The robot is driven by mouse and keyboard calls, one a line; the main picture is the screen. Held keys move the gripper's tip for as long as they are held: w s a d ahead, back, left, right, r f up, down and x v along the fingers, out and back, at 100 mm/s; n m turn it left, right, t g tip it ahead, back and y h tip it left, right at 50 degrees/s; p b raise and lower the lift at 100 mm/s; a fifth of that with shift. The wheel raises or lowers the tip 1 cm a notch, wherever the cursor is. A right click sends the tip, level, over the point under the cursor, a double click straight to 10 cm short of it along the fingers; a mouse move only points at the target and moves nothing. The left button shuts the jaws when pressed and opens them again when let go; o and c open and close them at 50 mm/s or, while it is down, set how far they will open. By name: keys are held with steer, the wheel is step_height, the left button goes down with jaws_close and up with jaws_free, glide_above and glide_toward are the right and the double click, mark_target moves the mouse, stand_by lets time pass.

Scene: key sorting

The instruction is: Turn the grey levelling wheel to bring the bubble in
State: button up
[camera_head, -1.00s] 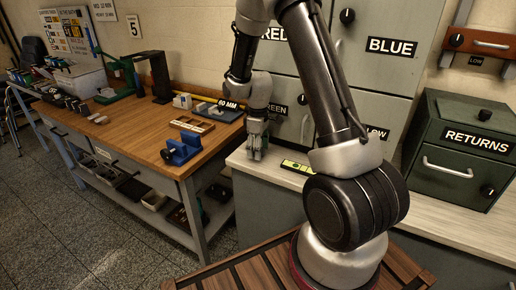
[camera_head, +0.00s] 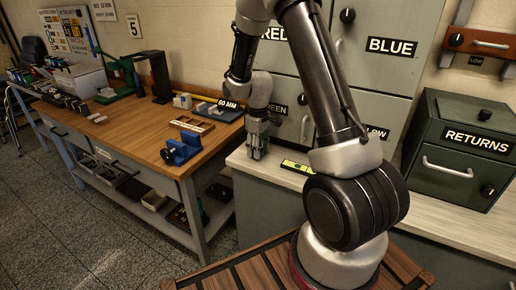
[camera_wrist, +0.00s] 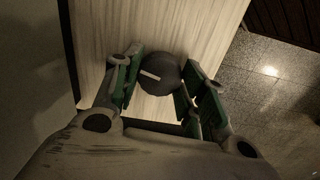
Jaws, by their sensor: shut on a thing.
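The grey levelling wheel (camera_wrist: 158,77) is a dark round knob with a white mark on its top. It sits on the pale counter, between the green pads of my gripper (camera_wrist: 162,88) in the wrist view. My gripper is shut on the wheel. In the head view my gripper (camera_head: 257,148) points down at the left end of the counter, and the wheel is hidden there. The yellow-green spirit level (camera_head: 297,167) lies on the counter just right of my gripper. Its bubble is too small to make out.
The pale counter (camera_head: 277,181) ends close left of my gripper. A wooden workbench (camera_head: 125,127) with a blue vise (camera_head: 182,150) stands to the left. Grey cabinets (camera_head: 375,75) rise behind, and a green RETURNS box (camera_head: 445,165) stands right.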

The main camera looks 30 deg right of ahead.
steer(key=m, duration=0.3)
steer(key=shift+m, duration=2.2)
steer(key=o, duration=1)
steer(key=shift+o, duration=0.2)
step_height(320, 180, up, 12)
